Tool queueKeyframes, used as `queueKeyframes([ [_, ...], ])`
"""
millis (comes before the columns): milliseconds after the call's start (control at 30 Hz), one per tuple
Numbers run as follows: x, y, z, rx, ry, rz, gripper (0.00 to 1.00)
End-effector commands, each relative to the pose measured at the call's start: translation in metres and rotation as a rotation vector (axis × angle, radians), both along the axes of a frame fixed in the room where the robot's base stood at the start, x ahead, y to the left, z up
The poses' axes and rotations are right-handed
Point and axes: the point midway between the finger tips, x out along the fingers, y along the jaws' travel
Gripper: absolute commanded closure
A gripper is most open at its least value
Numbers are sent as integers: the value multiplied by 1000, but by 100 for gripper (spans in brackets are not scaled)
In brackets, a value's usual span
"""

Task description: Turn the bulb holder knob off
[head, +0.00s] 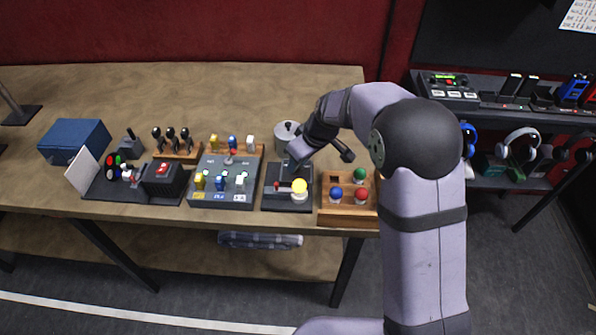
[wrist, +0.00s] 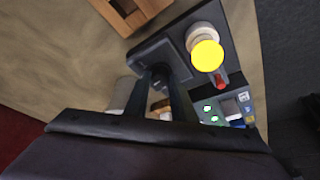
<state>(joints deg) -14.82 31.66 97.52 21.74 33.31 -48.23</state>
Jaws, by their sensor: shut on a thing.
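The bulb holder (head: 272,204) is a dark block on the table's front part, with a yellow glowing bulb (head: 299,188) on its near right and a small red part on its left. In the wrist view, the bulb (wrist: 207,55) is bright yellow, with the red part (wrist: 221,81) beside it. The dark knob (wrist: 160,80) sits on the bulb holder plate (wrist: 175,34) between my fingertips. My gripper (wrist: 160,73) is shut on the knob. In the head view, my gripper (head: 294,164) is over the holder's back part and hides the knob.
A wooden box with coloured buttons (head: 348,213) stands close on the right. A grey panel with coloured switches (head: 224,163) stands close on the left. A grey cylinder (head: 285,135) is just behind.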

Motion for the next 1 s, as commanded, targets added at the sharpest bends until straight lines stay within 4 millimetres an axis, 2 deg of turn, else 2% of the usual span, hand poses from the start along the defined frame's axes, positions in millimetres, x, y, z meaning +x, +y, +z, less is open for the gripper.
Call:
queueKeyframes([
  [33,2,-1,-8,2,-5,40,100],
  [700,6,-3,0,-1,-1,666,100],
  [1000,7,-3,0,-2,0,848,100],
])
